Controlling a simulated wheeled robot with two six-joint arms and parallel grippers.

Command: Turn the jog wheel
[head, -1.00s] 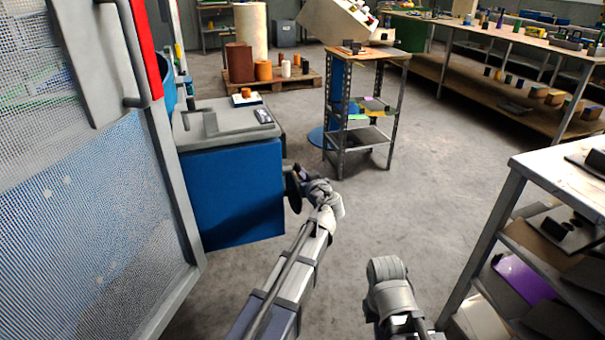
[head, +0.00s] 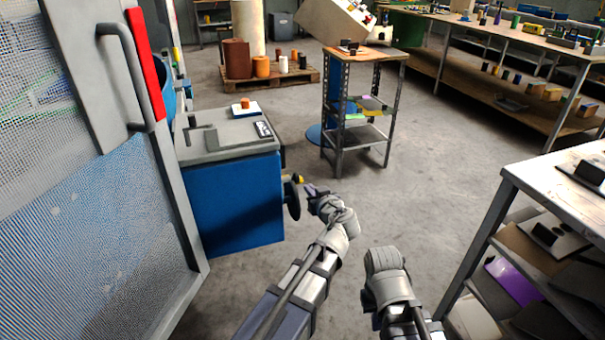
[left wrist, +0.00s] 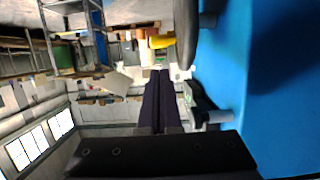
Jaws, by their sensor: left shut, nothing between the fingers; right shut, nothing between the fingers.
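The jog wheel (head: 292,200) is a dark upright disc on the right side of the blue machine cabinet (head: 235,200). A yellow handle (head: 299,179) sticks out near its top. My left gripper (head: 308,188) is shut and empty, just right of the wheel and close to the handle, apart from both. In the left wrist view, the closed dark fingers (left wrist: 160,74) point toward the yellow handle (left wrist: 162,41), with a gap between, and the grey wheel (left wrist: 184,35) is beside it. My right arm's wrist shows low in the head view; its fingers are hidden.
A grey mesh door (head: 150,180) with a red strip stands at the left. A small shelf cart (head: 361,136) stands behind the wheel. A metal shelf table (head: 520,200) is at the right. The floor between is clear.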

